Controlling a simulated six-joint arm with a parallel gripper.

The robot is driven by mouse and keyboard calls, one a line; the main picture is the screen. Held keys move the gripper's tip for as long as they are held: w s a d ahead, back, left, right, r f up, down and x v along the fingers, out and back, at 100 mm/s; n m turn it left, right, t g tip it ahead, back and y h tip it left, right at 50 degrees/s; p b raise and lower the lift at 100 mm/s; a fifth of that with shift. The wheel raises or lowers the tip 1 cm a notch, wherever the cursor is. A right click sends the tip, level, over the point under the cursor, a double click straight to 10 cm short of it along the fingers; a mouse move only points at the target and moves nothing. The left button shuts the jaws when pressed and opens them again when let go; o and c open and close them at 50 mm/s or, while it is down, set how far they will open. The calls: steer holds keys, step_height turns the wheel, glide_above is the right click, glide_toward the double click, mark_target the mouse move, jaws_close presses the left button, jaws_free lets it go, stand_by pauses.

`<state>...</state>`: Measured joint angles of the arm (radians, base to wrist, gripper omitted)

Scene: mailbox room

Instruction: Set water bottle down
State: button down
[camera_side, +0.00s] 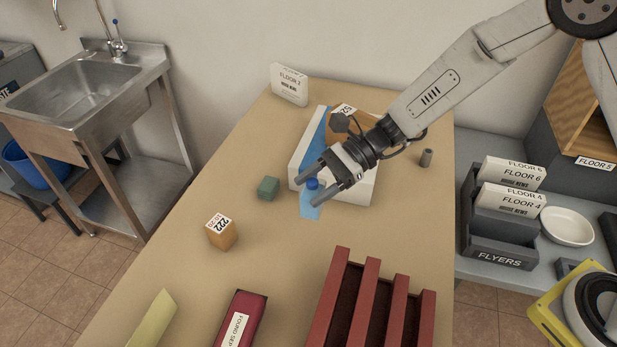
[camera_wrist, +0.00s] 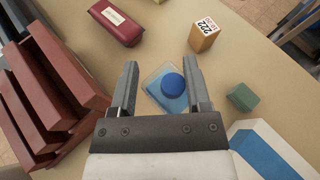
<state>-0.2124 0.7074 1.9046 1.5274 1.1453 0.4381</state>
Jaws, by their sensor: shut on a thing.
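The water bottle (camera_side: 310,209) is pale blue and clear with a darker blue cap. It stands about upright between the fingers of my gripper (camera_side: 306,192), which is shut on it near the cap. The wrist view shows the bottle (camera_wrist: 155,95) from above, its cap (camera_wrist: 172,85) beside the right finger of my gripper (camera_wrist: 161,66). The bottle's lower end is close to the tabletop (camera_side: 265,240); I cannot tell whether it touches.
A green cube (camera_side: 268,188) and an orange box marked 222 (camera_side: 221,233) lie to the left. A dark red slotted rack (camera_side: 365,310) and a red case (camera_side: 240,318) are in front. Tabletop between them is clear.

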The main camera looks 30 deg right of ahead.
steer(key=shift+f, duration=2.8)
steer(key=shift+f, duration=0.1)
steer(key=shift+f, duration=1.95)
steer(key=shift+f, duration=0.15)
steer(key=shift+c, duration=0.2)
jaws_free()
steer(key=v, duration=1.2)
